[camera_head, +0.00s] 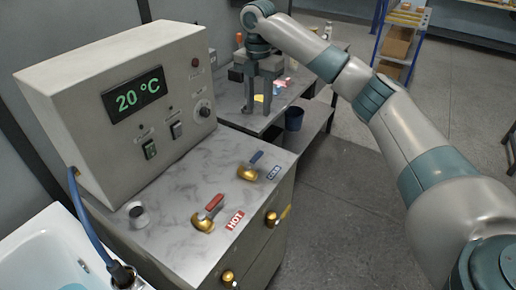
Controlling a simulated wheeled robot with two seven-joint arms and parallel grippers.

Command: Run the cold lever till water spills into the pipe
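The cold lever (256,157) has a blue handle on a brass body and stands at the back right of the grey marble top, beside a blue label. The hot lever (213,203), with a red handle, is nearer, beside a red HOT label (236,220). A dark pipe end (122,273) with a blue hose (82,215) sits at the tub's edge; no water shows at it. My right gripper (258,106) points down with its fingers apart and empty, beyond the cold lever and apart from it. My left gripper is out of view.
A control box (75,85) reading 20 °C stands at the back left of the marble top (165,225). A white tub (45,250) is at lower left. A bench with small items and a dark bin (294,118) lie beyond. Floor at right is clear.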

